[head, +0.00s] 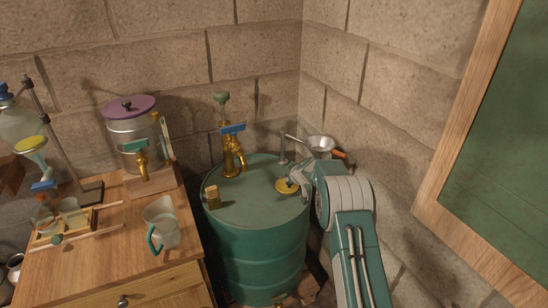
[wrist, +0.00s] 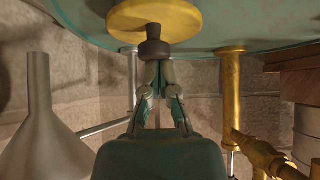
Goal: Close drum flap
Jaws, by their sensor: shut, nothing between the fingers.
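The green drum (head: 256,245) stands in the corner of the stone walls. Its yellow round flap (head: 287,187) lies about flat on the drum top, near the right edge. In the wrist view the flap (wrist: 155,20) shows at the top with a dark knob (wrist: 153,45) on it. My gripper (head: 296,180) is over the flap at the drum's right side. In the wrist view my gripper (wrist: 160,68) is shut, its fingertips right at the knob with nothing between them. I cannot tell whether they touch it. My gripper partly hides the flap in the head view.
A brass tap (head: 233,160) and a cork (head: 213,197) stand on the drum top. A metal funnel (head: 321,145) is held behind my arm. A wooden cabinet (head: 95,265) at left bears a glass jug (head: 162,225) and a lidded pot (head: 131,128). A framed green board (head: 500,170) hangs at right.

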